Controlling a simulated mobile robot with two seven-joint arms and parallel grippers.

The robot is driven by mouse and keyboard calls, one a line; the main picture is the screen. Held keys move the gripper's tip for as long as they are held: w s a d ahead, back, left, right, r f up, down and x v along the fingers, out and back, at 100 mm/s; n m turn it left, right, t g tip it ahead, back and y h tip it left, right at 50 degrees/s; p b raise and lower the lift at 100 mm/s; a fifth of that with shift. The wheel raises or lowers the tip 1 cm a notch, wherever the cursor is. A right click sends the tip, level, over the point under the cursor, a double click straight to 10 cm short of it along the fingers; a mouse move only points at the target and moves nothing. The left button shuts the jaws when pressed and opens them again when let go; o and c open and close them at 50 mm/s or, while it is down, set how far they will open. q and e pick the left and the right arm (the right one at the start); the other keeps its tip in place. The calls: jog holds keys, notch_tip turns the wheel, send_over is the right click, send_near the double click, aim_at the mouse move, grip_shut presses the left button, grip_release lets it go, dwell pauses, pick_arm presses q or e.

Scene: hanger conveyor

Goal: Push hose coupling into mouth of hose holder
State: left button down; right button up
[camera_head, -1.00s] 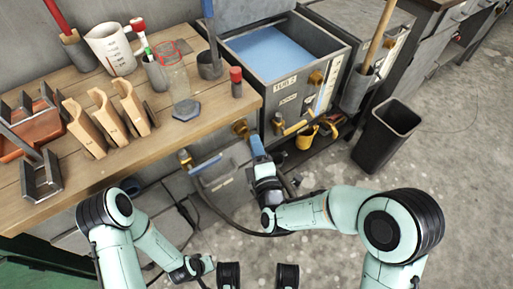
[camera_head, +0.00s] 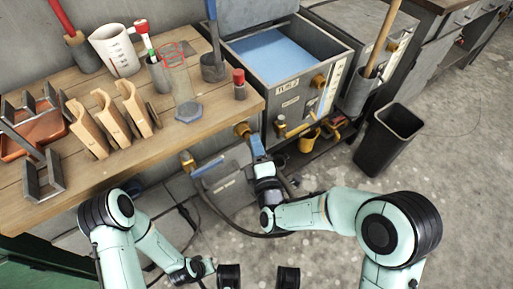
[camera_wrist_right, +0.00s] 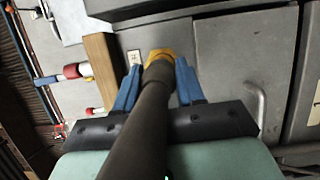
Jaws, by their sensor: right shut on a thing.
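My right gripper (camera_head: 257,147) is at the right end of the workbench, beside the grey tank. Its blue fingers are shut on the hose coupling; in the right wrist view the black hose (camera_wrist_right: 150,110) runs between the fingers (camera_wrist_right: 158,88). The yellow end of the coupling (camera_wrist_right: 162,56) sticks out ahead of them. In the head view a yellow fitting (camera_head: 242,129) shows just beyond the fingertips at the bench corner. I cannot pick out the hose holder's mouth for sure. My left gripper (camera_head: 200,270) is low at the bottom, and its fingers are unclear.
The wooden workbench (camera_head: 190,135) carries a jug (camera_head: 115,50), a glass cylinder and wooden racks. A tank (camera_head: 290,90) with brass taps stands behind right. A black bin (camera_head: 388,140) is on the floor. The hose hangs in a loop below. Open floor lies to the right.

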jog(key=shift+w+a, duration=0.7)
jog(key=shift+w, duration=0.3)
dwell(1.6)
jog(key=o, duration=0.8)
jog(key=o, duration=0.6)
jog(key=shift+c, duration=0.2)
